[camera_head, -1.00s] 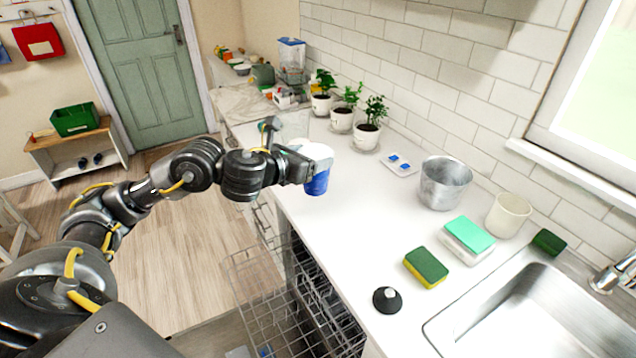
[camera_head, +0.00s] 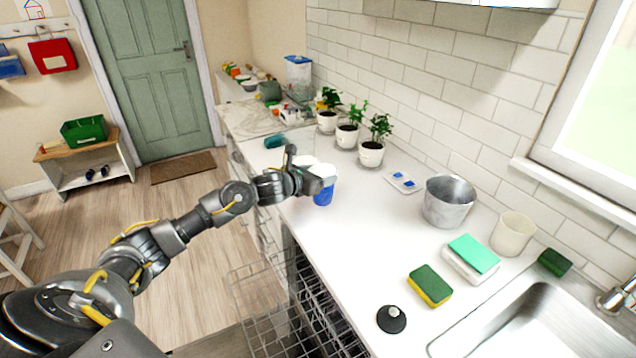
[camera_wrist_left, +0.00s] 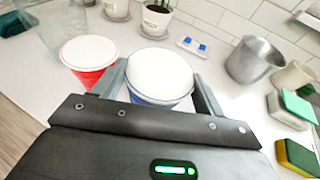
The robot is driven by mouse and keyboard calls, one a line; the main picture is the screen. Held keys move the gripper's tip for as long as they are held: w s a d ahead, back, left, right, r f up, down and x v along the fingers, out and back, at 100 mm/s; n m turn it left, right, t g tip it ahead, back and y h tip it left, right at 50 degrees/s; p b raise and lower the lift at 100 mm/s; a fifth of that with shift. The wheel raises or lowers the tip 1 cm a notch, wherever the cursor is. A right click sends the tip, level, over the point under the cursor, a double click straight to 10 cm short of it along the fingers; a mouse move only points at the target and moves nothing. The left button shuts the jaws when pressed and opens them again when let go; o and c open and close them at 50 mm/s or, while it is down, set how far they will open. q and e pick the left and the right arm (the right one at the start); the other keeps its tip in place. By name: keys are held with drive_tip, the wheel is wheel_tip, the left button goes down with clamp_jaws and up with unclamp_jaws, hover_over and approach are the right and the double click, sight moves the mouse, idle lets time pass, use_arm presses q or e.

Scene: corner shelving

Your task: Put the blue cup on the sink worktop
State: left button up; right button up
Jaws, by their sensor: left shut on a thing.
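The blue cup (camera_head: 323,196), with a white top, is at the left edge of the white worktop (camera_head: 350,248), in front of the potted plants. My left gripper (camera_head: 322,180) is shut on it. In the left wrist view the cup's white top (camera_wrist_left: 160,75) sits between the two fingers, and its blue side shows below the rim. I cannot tell whether its base touches the worktop. A red cup (camera_wrist_left: 90,74) with a white top stands just left of it in the left wrist view. My right gripper is out of view.
A metal pot (camera_head: 448,203), cream cup (camera_head: 511,234), sponges (camera_head: 430,286) and a black stopper (camera_head: 391,320) stand nearer the sink (camera_head: 510,330). Potted plants (camera_head: 371,153) line the wall. An open dishwasher rack (camera_head: 270,310) lies below the front edge. The worktop's middle is clear.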

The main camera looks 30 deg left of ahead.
use_arm(q)
drive_tip(key=f+p, duration=0.2)
drive_tip(key=f, duration=0.1)
drive_tip(key=shift+w+a+f, duration=0.1)
drive_tip(key=shift+w, duration=0.1)
drive_tip(key=shift+f, duration=0.2)
drive_tip(key=shift+f, duration=0.1)
drive_tip(key=shift+f+b, duration=0.15)
drive_tip(key=shift+b, duration=0.15)
drive_tip(key=o, duration=1.3)
